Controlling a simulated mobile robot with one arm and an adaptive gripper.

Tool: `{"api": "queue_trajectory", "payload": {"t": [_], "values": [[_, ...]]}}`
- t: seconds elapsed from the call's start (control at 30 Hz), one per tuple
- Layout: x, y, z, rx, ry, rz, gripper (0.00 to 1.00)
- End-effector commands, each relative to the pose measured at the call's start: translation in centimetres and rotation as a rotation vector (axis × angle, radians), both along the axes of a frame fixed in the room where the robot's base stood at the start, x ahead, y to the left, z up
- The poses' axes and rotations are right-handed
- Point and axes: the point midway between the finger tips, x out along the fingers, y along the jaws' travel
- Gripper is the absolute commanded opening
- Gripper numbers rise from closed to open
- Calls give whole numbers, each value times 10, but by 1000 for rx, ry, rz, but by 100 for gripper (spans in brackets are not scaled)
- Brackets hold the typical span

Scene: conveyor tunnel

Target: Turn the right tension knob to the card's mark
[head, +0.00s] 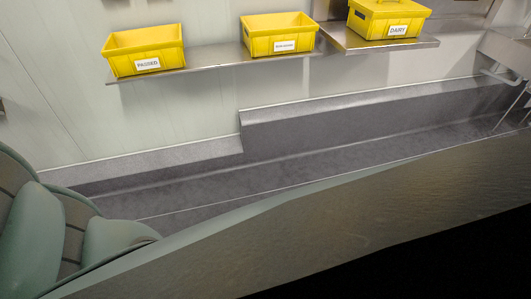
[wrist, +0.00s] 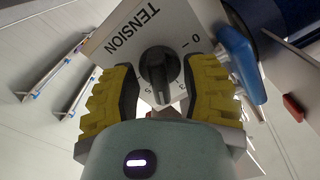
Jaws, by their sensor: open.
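In the wrist view, a black tension knob (wrist: 158,66) sits on a grey plate (wrist: 112,50) printed "TENSION". A 0 shows on the scale at the right, and other digits are partly hidden near the knob's lower edge. My gripper (wrist: 162,80) is open, with one yellow-padded finger on each side of the knob. A gap shows beside the knob, and I cannot tell whether either finger touches it. The knob's exact setting is hard to read. No card with a mark is visible, and the head view shows neither knob nor gripper.
A blue handle-like part (wrist: 240,62) stands close to the right finger, with a red block (wrist: 293,107) farther right. In the head view, yellow bins (head: 145,52) labelled "PASSED" and "DAIRY" (head: 385,20), with another between, stand on steel shelves (head: 212,58) along the wall.

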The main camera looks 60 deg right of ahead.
Motion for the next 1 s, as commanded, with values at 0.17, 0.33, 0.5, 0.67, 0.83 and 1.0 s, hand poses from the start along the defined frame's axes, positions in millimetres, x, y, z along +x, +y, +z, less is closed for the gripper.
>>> {"api": "queue_trajectory", "payload": {"t": [0.17, 0.33, 0.5, 0.67, 0.83, 1.0], "values": [[1, -1, 0, 0, 0, -4, 47], [1, -1, 0, 0, 0, -3, 29], [0, -1, 0, 0, 0, -3, 12], [0, -1, 0, -1, 1, -2, 0], [0, -1, -1, -1, 1, -2, 0], [0, 0, -2, 5, 9, 0, 0]]}}
